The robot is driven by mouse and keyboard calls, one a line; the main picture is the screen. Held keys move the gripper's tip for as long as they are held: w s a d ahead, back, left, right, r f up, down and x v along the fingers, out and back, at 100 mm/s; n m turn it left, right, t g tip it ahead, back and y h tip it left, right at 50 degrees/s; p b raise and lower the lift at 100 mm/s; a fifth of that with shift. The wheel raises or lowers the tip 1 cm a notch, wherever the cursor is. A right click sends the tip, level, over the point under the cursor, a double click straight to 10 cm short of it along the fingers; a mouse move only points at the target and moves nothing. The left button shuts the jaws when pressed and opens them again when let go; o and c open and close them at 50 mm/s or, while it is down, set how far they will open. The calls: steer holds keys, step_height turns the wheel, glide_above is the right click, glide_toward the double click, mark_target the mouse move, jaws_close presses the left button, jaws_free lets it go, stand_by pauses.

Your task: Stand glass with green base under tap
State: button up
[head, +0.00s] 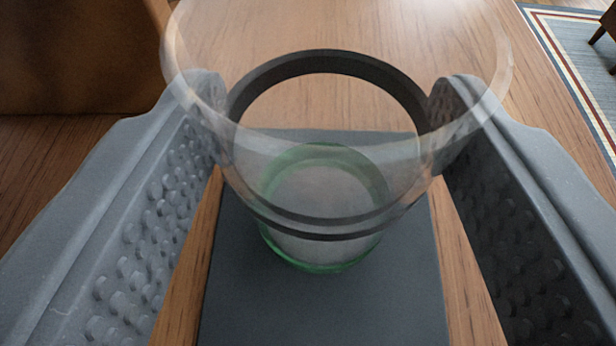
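A clear glass (330,225) with a dark band around its middle and a green base fills the centre of the head view. It is upright, with its wide rim towards me, and looks empty. My gripper (328,125) has one finger on each side of the glass. Both fingertips appear to press on it at about the height of the dark band. The green base shows against a dark grey rectangular slab (235,290); I cannot tell whether it rests on the slab or hangs just above it. No tap is in view.
The slab lies on a brown wooden surface (490,300) that is bare around it. A brown leather-like piece of furniture (80,60) stands at the upper left. A blue rug (570,50) with a striped border lies at the upper right.

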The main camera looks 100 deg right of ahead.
steer(key=shift+f, duration=0.35)
steer(key=shift+f, duration=0.15)
steer(key=o, duration=1.2)
steer(key=shift+w+a+r, duration=0.1)
steer(key=shift+a+r, duration=0.1)
steer(key=p+v, duration=0.1)
steer(key=v, duration=1)
steer(key=shift+w+a+r+p, duration=0.1)
steer(key=shift+a+p, duration=0.15)
steer(key=shift+p, duration=0.05)
